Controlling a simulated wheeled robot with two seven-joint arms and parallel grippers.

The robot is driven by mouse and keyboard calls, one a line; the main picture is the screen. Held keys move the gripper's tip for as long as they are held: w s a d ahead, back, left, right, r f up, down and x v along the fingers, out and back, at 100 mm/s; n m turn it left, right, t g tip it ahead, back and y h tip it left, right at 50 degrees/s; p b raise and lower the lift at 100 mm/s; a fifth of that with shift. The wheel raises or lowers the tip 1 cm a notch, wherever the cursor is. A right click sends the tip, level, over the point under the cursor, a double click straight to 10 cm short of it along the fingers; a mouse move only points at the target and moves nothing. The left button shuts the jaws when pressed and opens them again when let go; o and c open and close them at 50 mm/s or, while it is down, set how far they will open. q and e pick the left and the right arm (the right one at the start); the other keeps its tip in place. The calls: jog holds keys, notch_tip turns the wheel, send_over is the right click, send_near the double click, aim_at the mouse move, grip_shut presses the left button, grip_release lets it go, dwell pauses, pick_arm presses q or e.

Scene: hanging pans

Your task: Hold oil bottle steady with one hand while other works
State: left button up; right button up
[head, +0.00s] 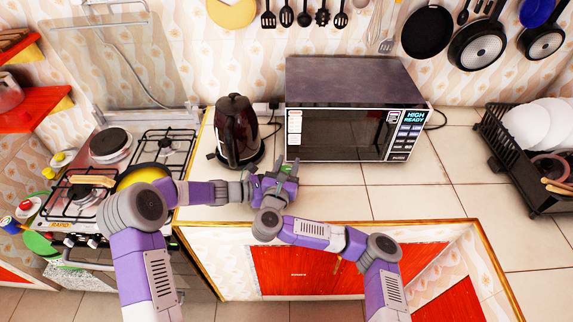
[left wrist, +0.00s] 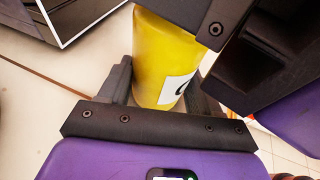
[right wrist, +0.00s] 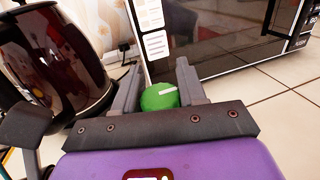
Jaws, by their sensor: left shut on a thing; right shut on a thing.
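The oil bottle (left wrist: 168,55) is a yellow cylinder with a white label in the left wrist view. My left gripper (left wrist: 163,88) is shut on its body, one finger on each side. In the right wrist view the bottle's green cap (right wrist: 159,97) sits between the fingers of my right gripper (right wrist: 158,78), which is shut on it. In the head view my left gripper (head: 252,188) and right gripper (head: 284,178) meet over the counter in front of the microwave. The grippers hide nearly all of the bottle there.
A dark kettle (head: 236,130) stands close behind and left of the grippers. The microwave (head: 345,130) is just behind them. A gas stove (head: 160,150) with a yellow pan (head: 143,176) is at left. A black dish rack (head: 540,185) with plates is at right. The tiled counter (head: 420,190) between is clear.

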jog(key=shift+h, duration=0.3)
jog(key=o, duration=1)
jog(key=shift+d, duration=0.1)
jog(key=v, duration=0.7)
jog(key=shift+s, duration=0.3)
